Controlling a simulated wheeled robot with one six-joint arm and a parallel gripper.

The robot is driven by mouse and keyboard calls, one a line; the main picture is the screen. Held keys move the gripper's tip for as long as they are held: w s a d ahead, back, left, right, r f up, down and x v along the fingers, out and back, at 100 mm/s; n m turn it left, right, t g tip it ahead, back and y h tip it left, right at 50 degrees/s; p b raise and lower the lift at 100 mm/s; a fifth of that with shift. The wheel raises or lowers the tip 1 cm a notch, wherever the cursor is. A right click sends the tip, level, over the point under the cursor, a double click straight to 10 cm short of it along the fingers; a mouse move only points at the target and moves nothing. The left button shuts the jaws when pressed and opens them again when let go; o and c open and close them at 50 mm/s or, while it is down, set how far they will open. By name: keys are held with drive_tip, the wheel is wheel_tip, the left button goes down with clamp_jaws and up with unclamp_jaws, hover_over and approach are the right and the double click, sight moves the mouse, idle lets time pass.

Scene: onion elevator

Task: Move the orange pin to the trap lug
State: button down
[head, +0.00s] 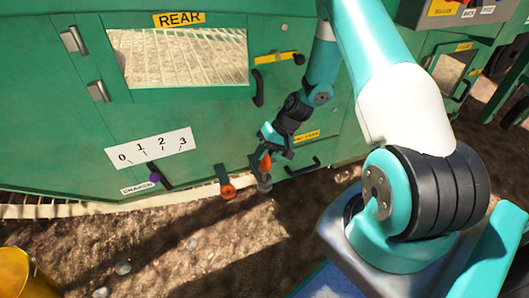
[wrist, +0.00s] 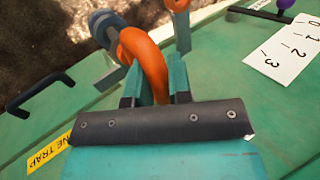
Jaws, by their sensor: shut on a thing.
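The orange pin (head: 265,162) is in my gripper (head: 268,150), low in front of the green machine panel. In the wrist view its curved orange ring (wrist: 150,58) sits between the two teal fingers of my gripper (wrist: 154,82), which are shut on it. A grey round-ended lug (head: 264,184) is just below the pin in the head view. It shows as a blue-grey rounded piece (wrist: 104,24) beside the ring in the wrist view. I cannot tell whether pin and lug touch. The pin's lower part is hidden.
Another orange piece (head: 228,191) hangs on a bracket to the left. A black handle (head: 302,168) is to the right. A shaker lever with a purple knob (head: 155,177) stands further left. Soil with stones lies below, and a yellow cylinder (head: 22,272) is at bottom left.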

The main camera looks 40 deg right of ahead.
sight(263, 162)
drive_tip(key=shift+f+b, duration=1)
drive_tip(key=shift+f, duration=0.8)
drive_tip(key=c, duration=1)
unclamp_jaws()
drive_tip(key=shift+o, duration=0.2)
drive_tip(key=shift+r, duration=0.1)
drive_tip(key=p+v, duration=0.5)
drive_tip(key=v, duration=1.2)
drive_tip(key=shift+d, duration=0.1)
